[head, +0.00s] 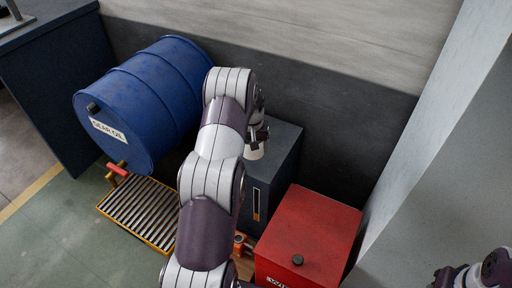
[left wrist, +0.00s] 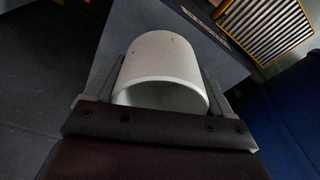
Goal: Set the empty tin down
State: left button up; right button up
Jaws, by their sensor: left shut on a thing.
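The empty tin (head: 254,152) is a pale, plain cylinder, mostly hidden behind my left arm in the head view. In the left wrist view the tin (left wrist: 160,58) shows its open mouth towards the camera. My left gripper (head: 259,134) is shut on it, with one finger on each side of the wall. The tin is at the top of a dark grey cabinet (head: 285,140). I cannot tell whether its base touches the cabinet top. My right gripper is not in view; only part of my right arm shows at the lower right.
A blue gear oil drum (head: 160,85) lies on its side at the left, with a red-handled tap (head: 118,170) above a yellow-edged grating (head: 140,212). A red box (head: 318,225) stands right of the cabinet. A dark wall (head: 345,125) is close behind.

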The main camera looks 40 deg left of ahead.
pick_arm(q)
jog(key=w+a+f, duration=0.1)
jog(key=w+a+f+b, duration=0.1)
jog(key=w+f, duration=0.1)
jog(key=w+a+f, duration=0.1)
jog(key=w+a, duration=0.1)
jog(key=shift+w+f+b, duration=0.2)
jog(key=shift+f+b, duration=0.1)
jog(key=shift+w+a, duration=0.1)
jog(key=shift+w, duration=0.15)
notch_tip(320, 180, down, 4)
jog(key=shift+r+b, duration=0.1)
jog(key=shift+b, duration=0.55)
jog(key=shift+f, duration=0.2)
jog(key=o, duration=1)
